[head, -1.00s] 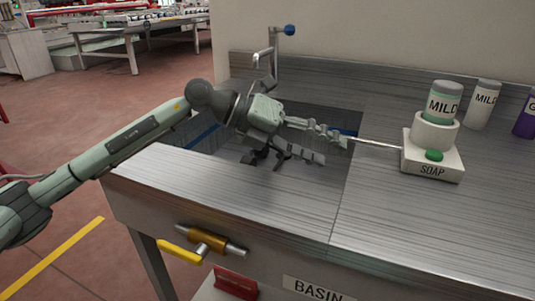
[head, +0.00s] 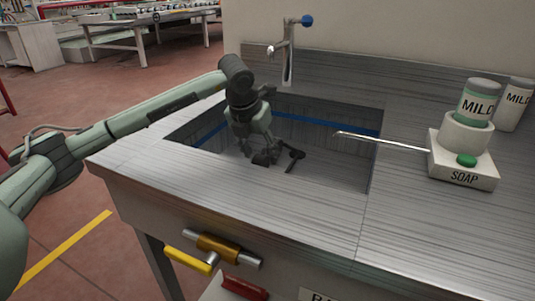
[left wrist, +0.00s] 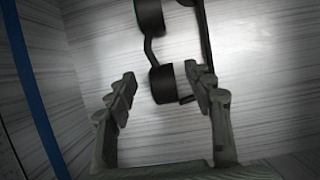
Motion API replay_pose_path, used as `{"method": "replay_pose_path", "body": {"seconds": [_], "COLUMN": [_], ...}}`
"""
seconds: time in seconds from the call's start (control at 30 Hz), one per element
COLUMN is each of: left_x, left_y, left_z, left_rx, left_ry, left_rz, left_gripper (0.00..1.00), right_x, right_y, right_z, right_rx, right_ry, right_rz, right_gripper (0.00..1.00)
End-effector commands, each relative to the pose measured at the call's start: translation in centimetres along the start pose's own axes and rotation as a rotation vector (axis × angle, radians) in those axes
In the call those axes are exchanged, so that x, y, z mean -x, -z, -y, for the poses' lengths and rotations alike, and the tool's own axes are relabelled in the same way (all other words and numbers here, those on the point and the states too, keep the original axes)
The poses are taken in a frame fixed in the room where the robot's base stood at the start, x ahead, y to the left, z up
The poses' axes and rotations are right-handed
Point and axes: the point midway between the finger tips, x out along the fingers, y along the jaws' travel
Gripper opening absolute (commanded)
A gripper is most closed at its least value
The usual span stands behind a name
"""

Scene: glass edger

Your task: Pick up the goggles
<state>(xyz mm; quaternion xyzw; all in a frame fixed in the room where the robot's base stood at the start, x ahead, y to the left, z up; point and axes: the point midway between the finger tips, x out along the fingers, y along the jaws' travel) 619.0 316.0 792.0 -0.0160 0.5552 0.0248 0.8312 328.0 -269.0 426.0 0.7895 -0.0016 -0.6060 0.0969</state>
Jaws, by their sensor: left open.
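The goggles (head: 294,157) are dark and lie on the floor of the sunken basin (head: 330,160); part of them is hidden behind my left gripper in the head view. My left gripper (head: 260,153) points down into the basin from above. In the left wrist view, the goggles (left wrist: 162,86) show two round dark lens cups joined by a thin bridge, with a strap or arm alongside. There the left gripper (left wrist: 160,80) is open, with the nearer lens cup between its fingertips in the picture. I cannot tell whether they touch. My right gripper is not in view.
A tap (head: 288,50) with a blue knob stands behind the basin. A soap dispenser (head: 463,160) on the right has a thin spout (head: 385,140) reaching over the basin. The basin walls carry a blue stripe. The counter's front right is clear.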

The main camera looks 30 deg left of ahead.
Motion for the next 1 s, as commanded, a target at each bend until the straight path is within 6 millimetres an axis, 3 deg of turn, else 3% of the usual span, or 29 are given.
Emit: {"method": "replay_pose_path", "body": {"seconds": [0.13, 0.37, 0.8, 1.0], "left_x": [-1.5, -1.7, -1.7, -1.7], "left_y": [0.1, 0.1, 0.1, 0.1], "left_z": [0.1, 0.1, 0.1, 0.1], "left_rx": [-0.001, -0.001, -0.001, -0.001], "left_ry": [0.000, 0.001, 0.002, 0.002], "left_rz": [-0.002, -0.001, -0.001, 0.000], "left_gripper": [0.53, 0.53, 0.00, 0.00], "right_x": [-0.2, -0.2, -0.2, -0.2], "right_y": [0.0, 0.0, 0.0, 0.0], "right_z": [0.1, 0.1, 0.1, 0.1], "right_rx": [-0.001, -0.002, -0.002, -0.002], "right_ry": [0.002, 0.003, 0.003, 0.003], "right_rz": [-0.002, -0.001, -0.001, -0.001], "right_gripper": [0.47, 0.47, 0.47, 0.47]}}
